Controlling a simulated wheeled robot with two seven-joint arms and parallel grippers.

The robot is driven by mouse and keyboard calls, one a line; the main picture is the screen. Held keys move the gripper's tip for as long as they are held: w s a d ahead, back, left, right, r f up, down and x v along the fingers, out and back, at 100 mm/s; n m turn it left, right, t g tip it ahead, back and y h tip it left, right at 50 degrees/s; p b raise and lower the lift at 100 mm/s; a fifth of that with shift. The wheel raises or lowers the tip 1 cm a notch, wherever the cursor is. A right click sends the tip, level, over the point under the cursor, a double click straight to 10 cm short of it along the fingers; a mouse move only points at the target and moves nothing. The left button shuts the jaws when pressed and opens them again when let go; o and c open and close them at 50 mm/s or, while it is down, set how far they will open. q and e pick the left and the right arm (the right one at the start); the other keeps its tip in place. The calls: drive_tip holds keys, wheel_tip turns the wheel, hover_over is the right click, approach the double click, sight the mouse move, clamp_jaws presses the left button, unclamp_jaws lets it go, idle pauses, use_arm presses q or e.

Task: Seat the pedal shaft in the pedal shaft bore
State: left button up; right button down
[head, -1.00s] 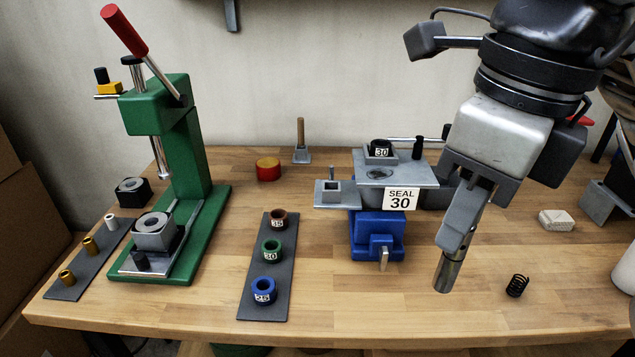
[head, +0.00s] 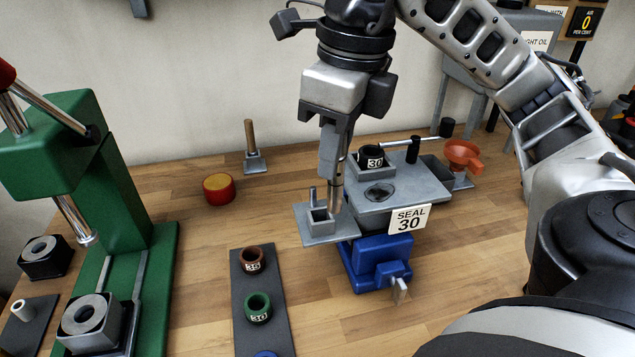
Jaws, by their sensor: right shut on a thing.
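My right gripper (head: 333,178) points down and is shut on a short metal cylinder, the pedal shaft (head: 336,198). The shaft hangs roughly upright at the left edge of the grey plate (head: 418,186), beside a small bracket with a square socket (head: 319,222). I cannot tell whether its lower end touches the bracket or plate. The plate, on a blue vise (head: 378,262), has a dark round opening (head: 379,193); I cannot tell whether this is the pedal shaft bore. My left gripper is out of view.
A black ring marked 30 (head: 371,158) sits in a holder on the plate. A green press (head: 119,181) stands at left. A dark strip (head: 269,303) bears coloured rings. An orange funnel (head: 463,155) stands right of the plate. Bare wood lies right of the vise.

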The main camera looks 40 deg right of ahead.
drive_tip(key=w+d+f+b, duration=0.1)
drive_tip(key=f, duration=0.2)
drive_tip(key=w+f+b, duration=0.1)
drive_tip(key=w+f, duration=0.1)
drive_tip(key=f, duration=0.1)
drive_tip(key=w+d+f+b, duration=0.1)
drive_tip(key=w+f, duration=0.1)
drive_tip(key=f, duration=0.1)
drive_tip(key=shift+w+d, duration=0.2)
drive_tip(key=shift+d, duration=0.15)
drive_tip(key=shift+f, duration=0.25)
drive_tip(key=shift+f+b, duration=0.1)
drive_tip(key=shift+b, duration=0.25)
drive_tip(key=c, duration=1.3)
unclamp_jaws()
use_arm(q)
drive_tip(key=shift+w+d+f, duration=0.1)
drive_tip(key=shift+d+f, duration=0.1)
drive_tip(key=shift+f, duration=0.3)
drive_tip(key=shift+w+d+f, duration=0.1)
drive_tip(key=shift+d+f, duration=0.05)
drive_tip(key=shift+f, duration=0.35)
